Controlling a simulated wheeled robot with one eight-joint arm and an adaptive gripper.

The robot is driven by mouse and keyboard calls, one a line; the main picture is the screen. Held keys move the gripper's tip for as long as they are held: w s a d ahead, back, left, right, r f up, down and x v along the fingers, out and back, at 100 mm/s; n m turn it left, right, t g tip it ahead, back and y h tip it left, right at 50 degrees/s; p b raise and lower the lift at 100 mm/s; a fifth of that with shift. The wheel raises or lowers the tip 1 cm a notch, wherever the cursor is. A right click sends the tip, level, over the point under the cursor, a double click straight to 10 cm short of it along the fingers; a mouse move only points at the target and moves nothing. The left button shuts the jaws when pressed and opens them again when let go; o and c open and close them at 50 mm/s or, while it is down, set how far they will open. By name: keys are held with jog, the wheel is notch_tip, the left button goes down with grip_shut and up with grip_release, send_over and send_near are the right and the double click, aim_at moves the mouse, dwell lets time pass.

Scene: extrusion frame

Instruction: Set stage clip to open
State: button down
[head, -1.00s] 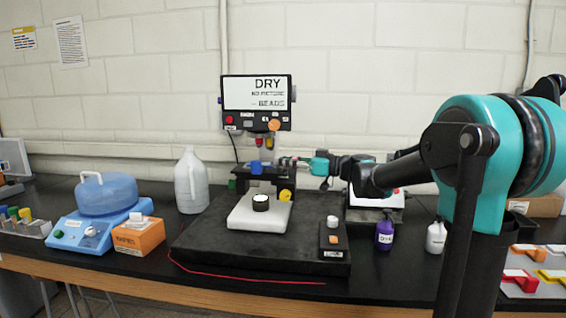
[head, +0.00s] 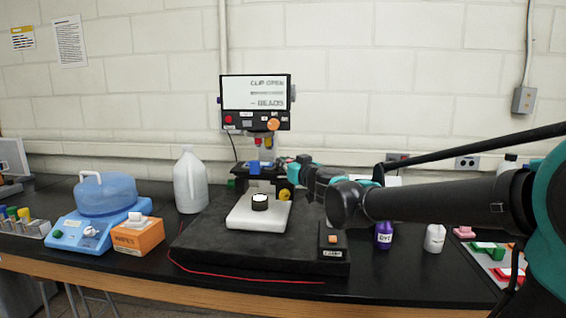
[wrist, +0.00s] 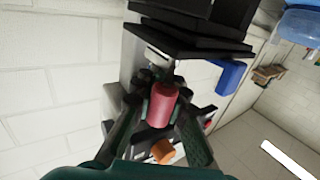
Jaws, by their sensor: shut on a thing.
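The microscope-like instrument stands on a dark base, and its screen (head: 254,92) reads "CLIP OPEN" on the top line. Its black stage (head: 262,180) carries a blue block (head: 255,167); a blue part also shows in the wrist view (wrist: 230,76). My gripper (head: 291,164) is at the right side of the instrument, just above the stage. In the wrist view my gripper (wrist: 160,98) is shut on a red cylinder (wrist: 162,106). I cannot tell for sure which part of the instrument this cylinder is; its far end is hidden.
A yellow knob (head: 285,195) sits low on the instrument. An orange knob (head: 273,124) is on the screen panel. A white jug (head: 190,182), blue device (head: 92,225) and orange box (head: 138,236) stand at left. Purple (head: 384,236) and white (head: 434,238) bottles stand at right.

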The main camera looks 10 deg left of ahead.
jog(key=shift+s+m+t+h, duration=0.1)
jog(key=shift+m+t+h, duration=1.2)
jog(key=shift+h, duration=0.8)
jog(key=shift+m+h, duration=0.3)
jog(key=shift+m, duration=0.1)
jog(key=c, duration=1.6)
grip_release()
jog(key=shift+s, duration=0.1)
jog(key=v, duration=1.1)
jog(key=shift+s+d+r, duration=0.15)
jog(key=shift+s, duration=0.2)
